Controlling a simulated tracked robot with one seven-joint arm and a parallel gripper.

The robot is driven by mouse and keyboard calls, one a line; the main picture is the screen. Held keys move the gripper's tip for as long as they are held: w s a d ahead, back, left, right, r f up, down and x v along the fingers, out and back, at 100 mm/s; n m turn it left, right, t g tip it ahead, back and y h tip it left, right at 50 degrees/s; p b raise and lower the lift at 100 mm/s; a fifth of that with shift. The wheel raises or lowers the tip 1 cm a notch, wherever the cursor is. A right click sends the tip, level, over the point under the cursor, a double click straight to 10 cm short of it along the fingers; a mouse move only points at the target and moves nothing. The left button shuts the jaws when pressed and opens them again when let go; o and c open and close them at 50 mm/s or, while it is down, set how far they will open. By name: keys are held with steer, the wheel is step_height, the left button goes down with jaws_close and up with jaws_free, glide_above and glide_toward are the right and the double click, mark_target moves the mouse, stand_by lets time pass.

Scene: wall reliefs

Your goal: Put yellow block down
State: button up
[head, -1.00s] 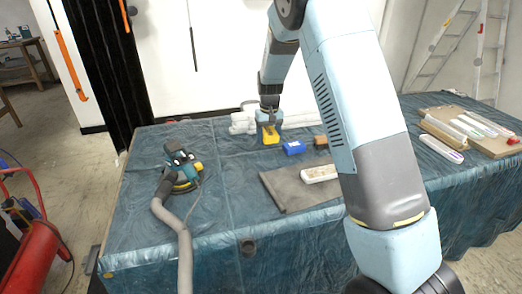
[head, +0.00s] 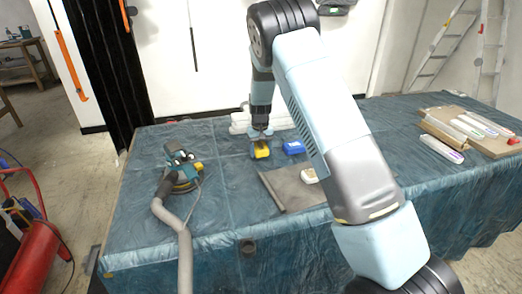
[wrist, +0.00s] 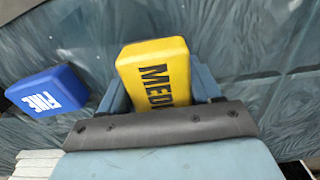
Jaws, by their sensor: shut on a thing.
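The yellow block (head: 261,149) is held in my gripper (head: 261,139) over the left-middle part of the blue-covered table (head: 235,185). In the wrist view the yellow block (wrist: 153,68) shows dark lettering that starts "MEDI"; its near end is hidden behind a grey flap on my gripper. My gripper's fingers (wrist: 160,88) close on its two sides. I cannot tell whether the block touches the table cover. A blue block (head: 293,147) lies just to the right of it; in the wrist view this blue block (wrist: 47,90) reads "FINE" and is apart from my gripper.
A sander (head: 180,168) with a grey hose (head: 175,220) lies to the left. White rolls (head: 240,122) lie behind. A grey mat (head: 285,190) with a white item (head: 309,176), partly behind my arm, is at front right.

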mark_target(261, 145)
steer(key=shift+f, duration=0.5)
steer(key=o, duration=1.4)
step_height(261, 145, up, 12)
steer(key=shift+r, duration=0.2)
steer(key=s+d+r+t, duration=0.1)
steer(key=s+d+r, duration=0.3)
steer(key=s+r, duration=0.25)
steer(key=s+d+r+m+t+y, duration=0.1)
steer(key=s+d+r, duration=0.3)
steer(key=s+r, duration=0.3)
steer(key=s+d+r, duration=0.4)
steer(key=s+r, duration=0.2)
steer(key=r, duration=0.2)
steer(key=s+d+r+t, duration=0.1)
steer(key=s+d, duration=0.1)
steer(key=s, duration=1)
steer(key=s+d+r+m+t+h, duration=0.1)
steer(key=s+d+t, duration=0.1)
steer(key=s, duration=1.1)
steer(key=shift+s+d+r+t, duration=0.2)
steer(key=shift+s+d+t, duration=0.1)
steer(key=shift+d, duration=0.4)
